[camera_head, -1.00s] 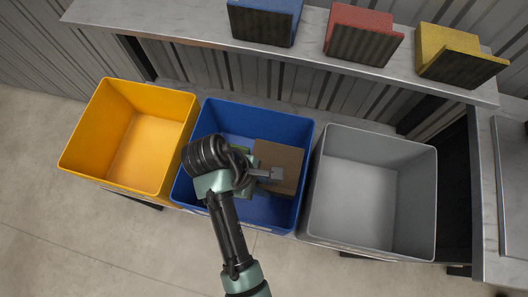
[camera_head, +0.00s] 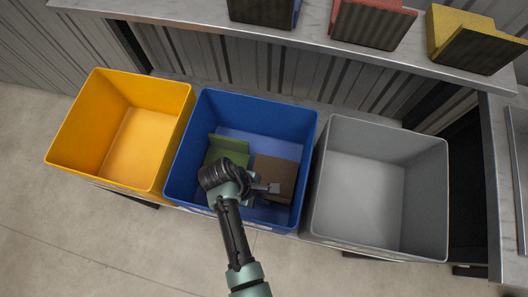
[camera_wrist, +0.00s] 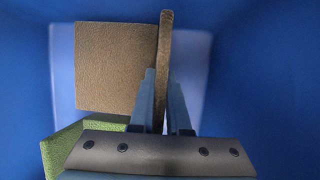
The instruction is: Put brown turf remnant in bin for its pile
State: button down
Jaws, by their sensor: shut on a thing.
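The brown turf remnant (camera_head: 276,172) is an angled, L-shaped piece inside the blue bin (camera_head: 257,105). My gripper (camera_head: 266,188) reaches into this bin, and its jaws are shut on the remnant. In the wrist view the fingers (camera_wrist: 161,85) pinch one upright leg of the brown remnant (camera_wrist: 115,68), with its other leg spreading left. Blue bin walls surround it there. I cannot tell whether the remnant touches the bin floor. A green angled piece (camera_head: 228,150) lies in the same bin to the left, partly behind my wrist.
A yellow bin (camera_head: 140,85) stands at left and a grey bin (camera_head: 385,130) at right; both look empty. Behind them a shelf (camera_head: 180,20) holds blue (camera_head: 266,8), red (camera_head: 370,22) and yellow (camera_head: 475,38) pieces. A counter edge (camera_head: 500,180) is at far right.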

jog(key=c, duration=0.9)
grip_release()
jog(key=shift+f, duration=0.1)
jog(key=p+v, duration=0.3)
jog(key=v, duration=0.9)
